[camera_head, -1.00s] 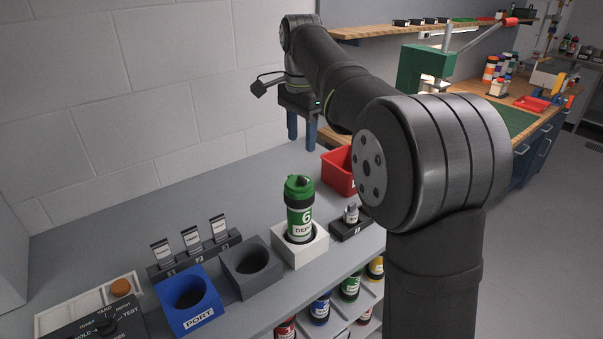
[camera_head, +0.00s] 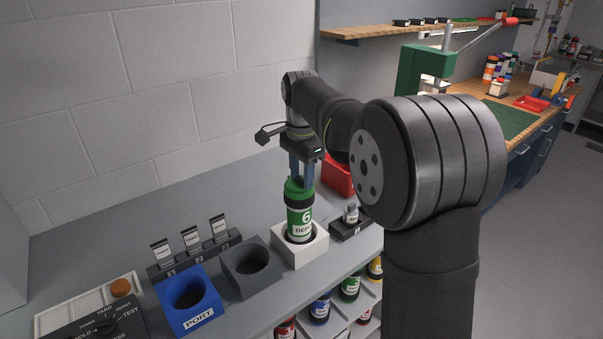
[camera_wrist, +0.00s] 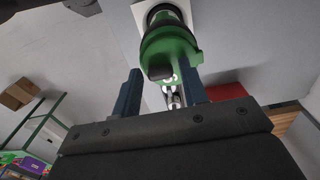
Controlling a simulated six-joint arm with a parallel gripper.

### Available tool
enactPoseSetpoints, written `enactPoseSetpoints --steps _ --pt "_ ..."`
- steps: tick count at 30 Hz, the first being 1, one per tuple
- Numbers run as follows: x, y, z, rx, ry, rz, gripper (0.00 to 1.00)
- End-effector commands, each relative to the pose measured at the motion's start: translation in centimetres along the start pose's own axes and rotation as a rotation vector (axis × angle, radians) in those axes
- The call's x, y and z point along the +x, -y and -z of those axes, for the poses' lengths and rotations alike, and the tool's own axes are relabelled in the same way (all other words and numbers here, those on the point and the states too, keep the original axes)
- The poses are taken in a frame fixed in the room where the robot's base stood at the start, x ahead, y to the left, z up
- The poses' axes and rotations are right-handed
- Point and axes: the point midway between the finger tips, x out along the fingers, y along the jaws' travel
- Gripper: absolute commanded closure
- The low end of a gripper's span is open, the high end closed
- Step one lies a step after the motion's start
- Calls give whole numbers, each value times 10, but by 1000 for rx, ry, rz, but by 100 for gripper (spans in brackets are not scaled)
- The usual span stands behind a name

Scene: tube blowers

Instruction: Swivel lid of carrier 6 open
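Carrier 6 (camera_head: 300,221) is a green and black canister with a white label, standing upright in a white block holder (camera_head: 312,250). Its green lid (camera_head: 296,190) sits on top, partly hidden by my fingers. In the wrist view the lid (camera_wrist: 170,48) is at the upper middle, with a small dark latch or knob at its near edge. My gripper (camera_head: 301,178) points down at the lid. Its two blue fingers (camera_wrist: 163,82) are apart in the wrist view, with the lid's near edge between or just beyond their tips. I cannot tell whether they touch it.
A blue PORT holder (camera_head: 192,318) and a grey holder (camera_head: 243,279) stand empty to the left. A small dark stand (camera_head: 349,228) with a vial is close on the right. A red bin (camera_head: 338,181) is behind the gripper. Lower shelves hold several canisters.

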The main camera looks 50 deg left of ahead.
Motion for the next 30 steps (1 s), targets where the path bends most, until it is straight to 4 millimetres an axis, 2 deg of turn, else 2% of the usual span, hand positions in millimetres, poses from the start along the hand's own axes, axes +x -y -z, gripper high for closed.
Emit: enactPoseSetpoints --steps 1,5,17,30 --pt "0 0 0 0 0 0 71" --pt "0 0 0 0 0 0 96" --pt "0 0 4 -67 0 0 96" --pt "0 4 20 -421 0 -1 96"
